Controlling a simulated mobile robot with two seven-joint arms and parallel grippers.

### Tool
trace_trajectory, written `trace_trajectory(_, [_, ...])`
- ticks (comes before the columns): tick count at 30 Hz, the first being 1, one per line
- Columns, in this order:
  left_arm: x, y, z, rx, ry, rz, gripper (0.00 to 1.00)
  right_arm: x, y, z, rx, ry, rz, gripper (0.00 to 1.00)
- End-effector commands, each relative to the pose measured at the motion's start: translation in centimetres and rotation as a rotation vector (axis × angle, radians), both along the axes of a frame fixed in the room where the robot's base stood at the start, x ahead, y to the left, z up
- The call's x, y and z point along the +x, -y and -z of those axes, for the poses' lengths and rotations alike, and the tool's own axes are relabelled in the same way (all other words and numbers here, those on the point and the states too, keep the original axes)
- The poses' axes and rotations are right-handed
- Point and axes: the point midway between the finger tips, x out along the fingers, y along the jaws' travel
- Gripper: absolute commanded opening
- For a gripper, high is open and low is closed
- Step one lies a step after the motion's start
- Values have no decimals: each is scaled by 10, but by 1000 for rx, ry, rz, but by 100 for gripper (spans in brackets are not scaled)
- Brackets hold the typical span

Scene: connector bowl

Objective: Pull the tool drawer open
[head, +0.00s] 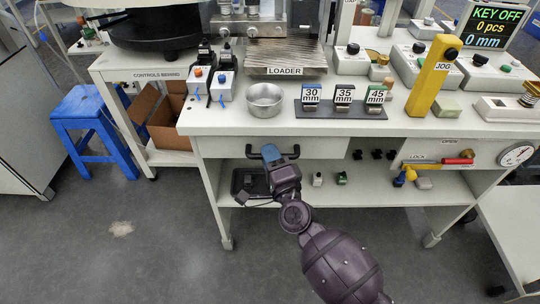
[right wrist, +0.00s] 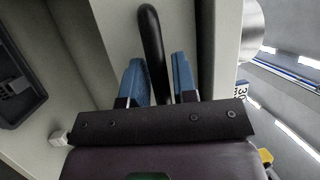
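The tool drawer (head: 325,148) is set under the tabletop, and its pale front looks flush with the bench. Its black bar handle (head: 291,152) sticks out on the left part of the front. In the right wrist view the blue fingers (right wrist: 158,78) are apart, one on each side of the black handle (right wrist: 152,38), with gaps showing beside the bar. The fingers hide part of the handle in the head view. My left gripper is not in view.
A metal bowl (head: 264,100) and a rack of labelled blocks (head: 341,108) stand on the tabletop above. A black tray (head: 249,183) lies on the shelf below. A blue stool (head: 88,125) stands at the left. The floor before the bench is clear.

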Motion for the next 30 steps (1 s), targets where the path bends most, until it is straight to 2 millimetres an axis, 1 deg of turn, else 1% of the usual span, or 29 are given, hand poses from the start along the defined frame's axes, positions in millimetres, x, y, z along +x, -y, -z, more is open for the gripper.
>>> trace_trajectory(1, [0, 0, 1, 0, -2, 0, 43, 0, 0, 0, 0, 0, 0, 19])
trace_trajectory(3, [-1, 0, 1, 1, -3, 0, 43, 0, 0, 0, 0, 0, 0, 8])
trace_trajectory(5, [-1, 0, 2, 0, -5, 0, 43, 0, 0, 0, 0, 0, 0, 0])
trace_trajectory(13, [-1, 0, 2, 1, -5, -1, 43, -1, 0, 0, 0, 0, 0, 0])
trace_trajectory(17, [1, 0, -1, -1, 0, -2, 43, -8, 0, 0, -1, 0, 0, 0])
trace_trajectory(20, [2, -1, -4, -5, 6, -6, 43, -20, 0, -1, -1, 0, 1, 0])
trace_trajectory(23, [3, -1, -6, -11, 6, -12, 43, -38, 0, -2, -1, 2, 0, 0])
trace_trajectory(26, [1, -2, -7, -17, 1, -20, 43, -61, 1, -3, -1, 2, 1, 0])
trace_trajectory(30, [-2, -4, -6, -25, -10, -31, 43, -97, 1, -3, -1, 2, 1, 0])
